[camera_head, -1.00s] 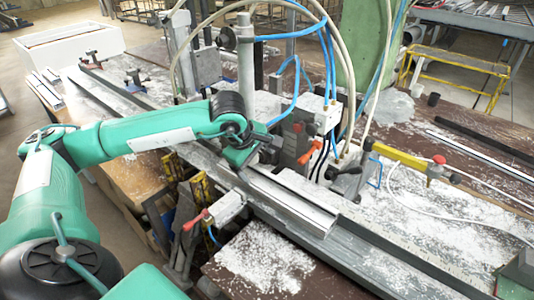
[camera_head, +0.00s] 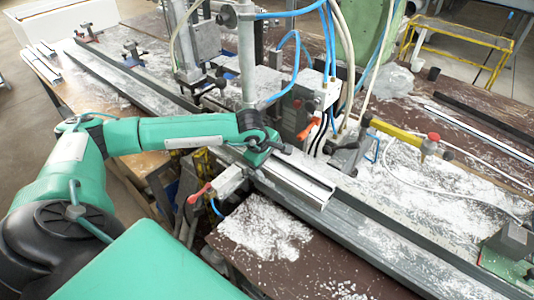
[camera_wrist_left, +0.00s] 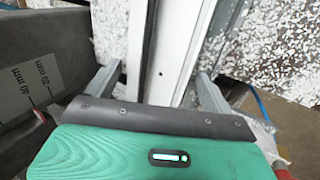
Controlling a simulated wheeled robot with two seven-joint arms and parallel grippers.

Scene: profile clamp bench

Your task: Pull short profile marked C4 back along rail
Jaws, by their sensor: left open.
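A short silver profile (camera_head: 303,187) lies along the long grey rail (camera_head: 385,238) in the head view, its near end facing the lower right. I cannot read a C4 mark on it. My left gripper (camera_head: 262,157) is over the far part of this profile. In the left wrist view the light profile (camera_wrist_left: 167,50) runs between the two spread fingers of my left gripper (camera_wrist_left: 158,88). The fingers are open, one on each side, with a gap visible. The fingertips are mostly hidden in the head view. My right gripper is not in view.
A red-handled clamp (camera_head: 200,193) stands left of the rail. An orange-handled valve block (camera_head: 312,105) with blue hoses and a yellow clamp arm (camera_head: 395,131) stand on the right side. White chips (camera_head: 262,228) cover parts of the bench.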

